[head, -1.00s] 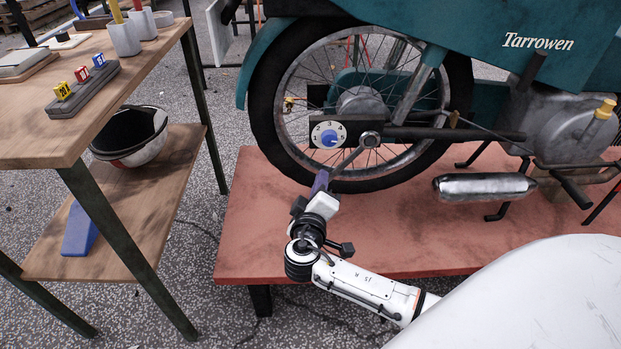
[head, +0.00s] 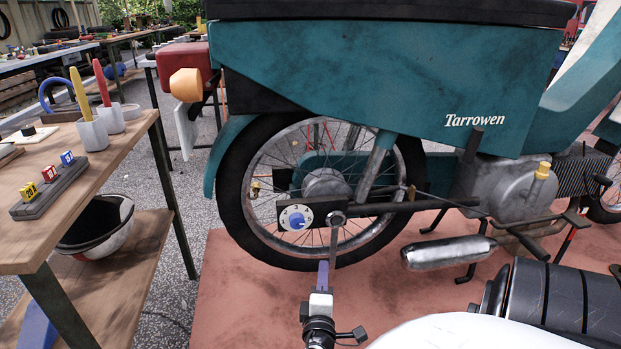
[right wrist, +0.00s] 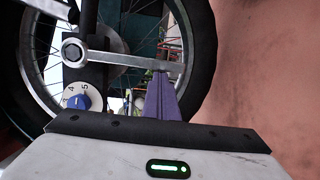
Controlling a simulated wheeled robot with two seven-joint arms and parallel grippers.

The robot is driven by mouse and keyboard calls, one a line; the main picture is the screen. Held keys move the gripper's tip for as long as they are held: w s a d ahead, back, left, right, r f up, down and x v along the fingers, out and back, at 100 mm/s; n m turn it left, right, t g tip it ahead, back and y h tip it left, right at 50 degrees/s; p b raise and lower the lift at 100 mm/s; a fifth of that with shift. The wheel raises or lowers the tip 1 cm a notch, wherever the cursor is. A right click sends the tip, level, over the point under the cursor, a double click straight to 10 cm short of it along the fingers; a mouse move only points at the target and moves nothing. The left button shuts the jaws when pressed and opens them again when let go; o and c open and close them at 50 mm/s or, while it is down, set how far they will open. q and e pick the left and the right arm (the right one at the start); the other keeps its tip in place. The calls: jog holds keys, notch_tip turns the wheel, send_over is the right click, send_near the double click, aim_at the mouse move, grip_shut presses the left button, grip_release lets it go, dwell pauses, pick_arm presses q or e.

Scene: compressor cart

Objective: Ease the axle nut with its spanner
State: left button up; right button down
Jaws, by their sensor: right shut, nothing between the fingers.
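The spanner (head: 334,240) is a grey metal bar with its ring end around the axle nut (head: 337,217) on the rear wheel of the teal motorbike. It hangs almost straight down. It also shows in the right wrist view (right wrist: 125,62), running right from the nut (right wrist: 73,52). My right gripper (head: 323,268) is below the nut, its purple fingers shut and empty. In the right wrist view the fingertips (right wrist: 165,80) are at the spanner's free end; I cannot tell whether they touch it. A blue-centred numbered dial (head: 296,218) is left of the nut. My left gripper is out of view.
The wheel (head: 262,232) and silver exhaust (head: 448,252) are close to my right gripper. The bike stands on a red platform (head: 235,300). At left, a wooden table (head: 100,165) carries cups with tools and a rack of coloured cubes (head: 48,195); a helmet (head: 100,228) lies on its lower shelf.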

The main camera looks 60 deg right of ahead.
jog(key=shift+s+d+f+n, duration=0.15)
jog(key=shift+s+d+n, duration=0.15)
jog(key=shift+s+d, duration=0.1)
jog(key=shift+d, duration=0.1)
jog(key=s+a, duration=0.1)
jog(key=a, duration=1.1)
jog(key=shift+s, duration=0.4)
